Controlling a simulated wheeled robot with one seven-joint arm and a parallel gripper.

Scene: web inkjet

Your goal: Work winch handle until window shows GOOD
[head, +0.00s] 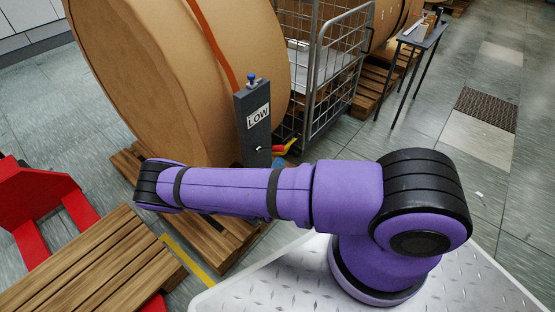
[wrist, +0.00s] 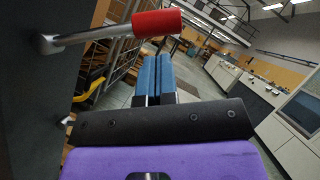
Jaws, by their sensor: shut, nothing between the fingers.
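The winch post (head: 252,115) is a dark grey upright beside the big brown paper roll, with an orange strap running to it. Its window (head: 258,117) reads LOW. In the wrist view the winch handle is a bent metal crank with a red grip (wrist: 157,23), standing out from the dark post side (wrist: 35,110). My gripper (wrist: 154,58) has blue fingers that are shut and empty. Their tips are just below the red grip in the picture; I cannot tell if they touch it.
The paper roll (head: 160,80) stands on a wooden pallet (head: 205,245). A wire cage trolley (head: 335,75) is behind the post. A red pallet truck (head: 40,205) is at the left. A narrow table (head: 422,36) stands at the back right. Open floor lies right.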

